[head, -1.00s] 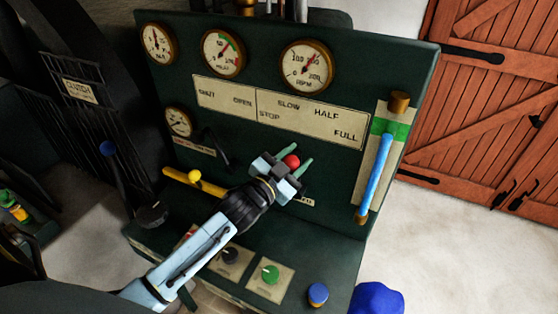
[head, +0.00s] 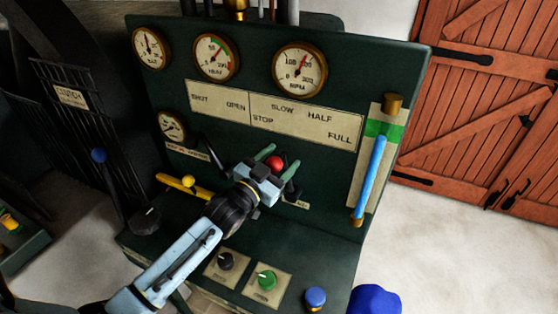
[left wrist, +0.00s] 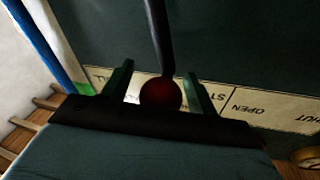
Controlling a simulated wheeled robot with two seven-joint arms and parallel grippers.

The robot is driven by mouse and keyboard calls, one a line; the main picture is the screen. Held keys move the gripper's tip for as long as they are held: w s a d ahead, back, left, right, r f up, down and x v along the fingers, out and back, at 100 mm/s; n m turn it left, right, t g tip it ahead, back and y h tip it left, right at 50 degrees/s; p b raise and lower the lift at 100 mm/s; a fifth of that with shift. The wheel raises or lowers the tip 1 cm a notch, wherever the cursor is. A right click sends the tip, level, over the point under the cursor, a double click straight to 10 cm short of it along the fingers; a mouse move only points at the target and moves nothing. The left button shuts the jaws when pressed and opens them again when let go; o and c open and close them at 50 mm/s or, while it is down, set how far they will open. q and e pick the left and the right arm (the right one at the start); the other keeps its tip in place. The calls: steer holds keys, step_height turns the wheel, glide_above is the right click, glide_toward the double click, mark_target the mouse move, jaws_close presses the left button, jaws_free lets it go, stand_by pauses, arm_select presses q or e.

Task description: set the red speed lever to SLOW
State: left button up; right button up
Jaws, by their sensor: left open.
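The red lever knob (head: 276,163) stands out from the dark green panel, just below the label plate (head: 272,115). In the head view it sits below and a little right of the word STOP and below SLOW. My left gripper (head: 278,161) is open, with one green finger at the knob's upper left and the other at its lower right. In the left wrist view the knob (left wrist: 160,93) lies between the two fingers (left wrist: 161,84), with visible gaps beside it. Its dark stem (left wrist: 160,40) runs up from it. The lever's pivot is hidden in the head view.
A yellow lever (head: 187,182) is left of my gripper, with a dark lever above it. A blue handle (head: 369,178) is at the panel's right. Black (head: 227,261), green (head: 267,280) and blue (head: 315,297) controls sit on the ledge below my arm.

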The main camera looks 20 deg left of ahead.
arm_select(q)
steer(key=b+v, duration=0.1)
steer(key=v, duration=1.2)
steer(key=shift+s, duration=0.2)
